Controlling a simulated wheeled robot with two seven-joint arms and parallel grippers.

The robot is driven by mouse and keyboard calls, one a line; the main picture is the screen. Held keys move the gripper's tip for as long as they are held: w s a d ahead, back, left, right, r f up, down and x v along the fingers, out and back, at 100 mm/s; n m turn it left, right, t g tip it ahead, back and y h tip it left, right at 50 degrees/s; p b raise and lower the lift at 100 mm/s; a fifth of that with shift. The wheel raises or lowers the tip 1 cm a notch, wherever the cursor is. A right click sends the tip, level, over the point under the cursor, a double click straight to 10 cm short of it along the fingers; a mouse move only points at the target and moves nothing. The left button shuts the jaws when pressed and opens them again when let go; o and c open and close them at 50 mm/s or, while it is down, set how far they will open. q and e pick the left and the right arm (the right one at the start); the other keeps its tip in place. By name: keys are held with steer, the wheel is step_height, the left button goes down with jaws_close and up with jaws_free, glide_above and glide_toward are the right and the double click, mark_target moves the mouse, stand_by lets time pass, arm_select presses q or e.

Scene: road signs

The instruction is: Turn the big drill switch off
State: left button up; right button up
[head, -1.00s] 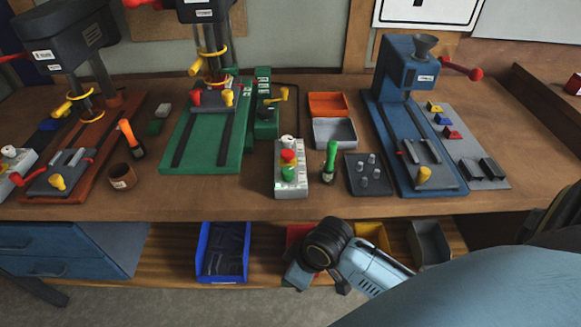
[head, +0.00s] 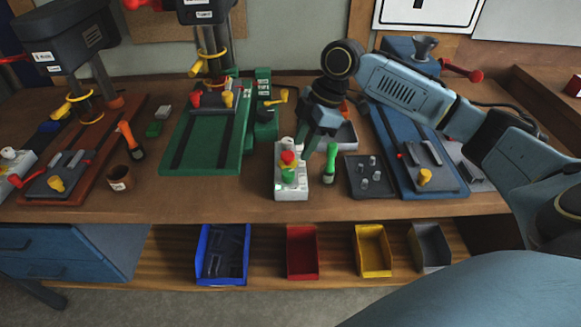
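A pale grey switch box (head: 291,180) stands on the bench at the middle, in front of the green-based drill press (head: 206,140). It has a red button (head: 288,158), a green button (head: 288,174) and a whitish knob at its far end. My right gripper (head: 308,152) points down just above and right of the box's far end. It partly overlaps the box's right edge in the picture, and contact cannot be told. Its finger gap is not clear. A second switch box (head: 17,165) shows at the left edge by the red-based drill (head: 75,185). My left gripper is not in view.
A green-handled tool (head: 331,163) stands close right of the switch box, beside a dark pegged tray (head: 370,176). A blue machine (head: 420,150) is partly behind my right arm. Blue (head: 222,253), red (head: 302,252), yellow (head: 373,250) and grey bins sit on the lower shelf.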

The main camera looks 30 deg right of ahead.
mark_target(288, 171)
step_height(288, 171, up, 3)
steer(key=d, duration=0.2)
steer(key=x, duration=1.2)
steer(key=shift+w+a+f, duration=0.2)
steer(key=shift+w, duration=0.1)
steer(key=shift+c, duration=0.5)
steer(key=c, duration=0.6)
steer(key=shift+r, duration=0.15)
steer(key=m+t+p, duration=0.1)
steer(key=m+p, duration=0.3)
steer(key=p, duration=0.2)
steer(key=m+t+h+p, duration=0.1)
steer(key=m+p, duration=0.3)
steer(key=p, duration=0.3)
steer(key=shift+s+a+r+h+p, duration=0.15)
steer(key=shift+s+a+h+p, duration=0.05)
steer(key=shift+h+p, duration=0.1)
steer(key=shift+m+t+p, duration=0.5)
steer(key=shift+m+p, duration=0.15)
steer(key=shift+m, duration=0.05)
steer(key=shift+m+h+p, duration=0.35)
steer(key=shift+m+h, duration=0.25)
steer(key=shift+m, duration=0.5)
steer(key=shift+w, duration=0.1)
